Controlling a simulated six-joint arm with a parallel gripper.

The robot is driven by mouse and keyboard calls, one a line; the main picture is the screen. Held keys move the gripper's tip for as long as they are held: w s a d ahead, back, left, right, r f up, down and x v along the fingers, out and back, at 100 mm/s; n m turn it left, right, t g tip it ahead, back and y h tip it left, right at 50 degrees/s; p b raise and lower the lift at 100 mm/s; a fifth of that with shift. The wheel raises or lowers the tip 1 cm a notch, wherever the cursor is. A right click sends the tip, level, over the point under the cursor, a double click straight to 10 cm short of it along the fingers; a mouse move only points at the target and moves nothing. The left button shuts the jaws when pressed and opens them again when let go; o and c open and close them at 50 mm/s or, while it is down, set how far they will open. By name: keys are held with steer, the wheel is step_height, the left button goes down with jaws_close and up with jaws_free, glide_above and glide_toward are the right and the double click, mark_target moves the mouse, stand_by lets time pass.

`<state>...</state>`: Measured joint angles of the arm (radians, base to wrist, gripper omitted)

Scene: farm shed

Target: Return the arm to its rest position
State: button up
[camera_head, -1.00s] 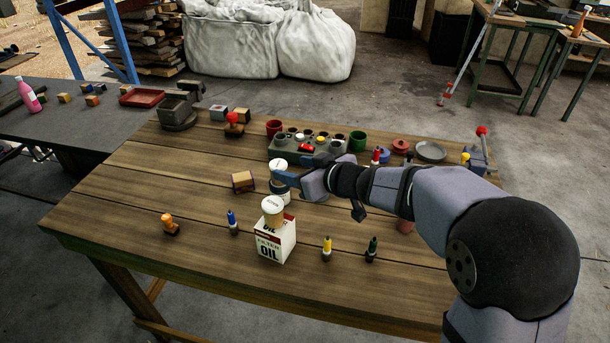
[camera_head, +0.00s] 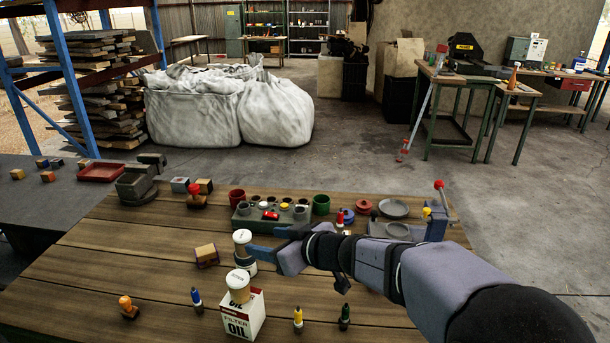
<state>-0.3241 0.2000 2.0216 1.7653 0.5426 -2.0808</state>
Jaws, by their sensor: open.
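My gripper (camera_head: 262,244) is open, with its blue fingers pointing left over the middle of the workbench (camera_head: 130,250). The fingertips are right beside a white-lidded container (camera_head: 243,247), which stands upright on or just behind a low round tin. I cannot tell whether they touch it. Nothing shows held in the jaws. My arm reaches in from the lower right, low over the bench.
A white oil filter box (camera_head: 242,316) with a lidded container (camera_head: 238,287) on top stands in front of the gripper. A grey holder (camera_head: 270,218) with several small items is behind it. Small bottles stand at the front; a red-knobbed lever (camera_head: 440,195) stands right.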

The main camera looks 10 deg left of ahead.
steer(key=s+d+f+m+g+h, duration=0.1)
steer(key=s+d+f, duration=0.2)
steer(key=s+d, duration=0.1)
steer(key=s+d+f+m+g+h+p, duration=0.1)
steer(key=s+d+f+m+g+h, duration=0.1)
steer(key=s+d, duration=0.3)
steer(key=s+d+f+m+g+h+p, duration=0.1)
steer(key=s+d+f+m+g, duration=0.1)
steer(key=s+d+f, duration=0.2)
steer(key=shift+s+d+f+h, duration=0.3)
steer(key=shift+s+d+h, duration=0.1)
steer(key=shift+s+d, duration=0.2)
steer(key=s+d+f+m+g+h+p, duration=0.1)
steer(key=s+d+f+m+h, duration=0.3)
steer(key=s+d, duration=0.7)
steer(key=shift+d+f+m+g+h, duration=0.3)
steer(key=shift+d+m+g+h, duration=0.5)
steer(key=shift+d, duration=1.3)
